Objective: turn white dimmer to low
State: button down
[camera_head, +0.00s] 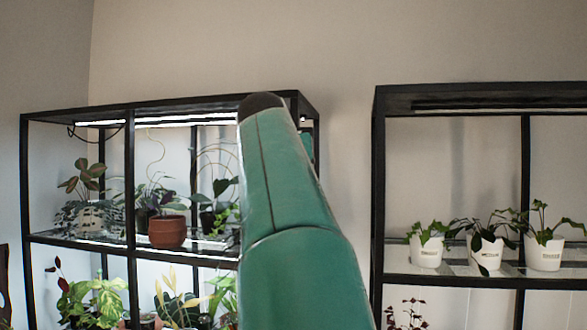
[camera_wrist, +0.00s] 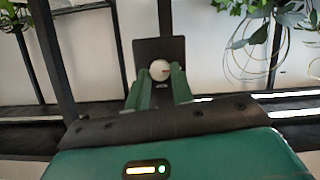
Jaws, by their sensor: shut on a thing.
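The white dimmer (camera_wrist: 155,62) is a round knob with a small red mark towards its right side in the wrist view. It sits on a dark plate (camera_wrist: 172,46) fixed to the black frame. My gripper (camera_wrist: 161,72) has its two green fingers on either side of the knob, shut on it. In the head view my green arm covers the middle, and the dimmer and the fingers cannot be made out there.
A black shelf rack (camera_head: 131,180) with lit strips (camera_head: 170,120) holds several plants and a terracotta pot (camera_head: 167,232). Another black rack (camera_head: 378,190) at the right holds white pots (camera_head: 427,252); its top light bar (camera_head: 480,104) looks dark. Bare wall shows between the racks.

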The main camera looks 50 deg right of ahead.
jog(key=shift+w+f+n+g, duration=0.1)
jog(key=shift+f+n+g, duration=0.1)
jog(key=shift+n+g, duration=0.1)
dwell(0.4)
jog(key=c, duration=1.2)
grip_release()
jog(key=shift+r, duration=0.1)
jog(key=shift+a+r, duration=0.1)
jog(key=v, duration=1.3)
jog(key=shift+s+a, duration=0.25)
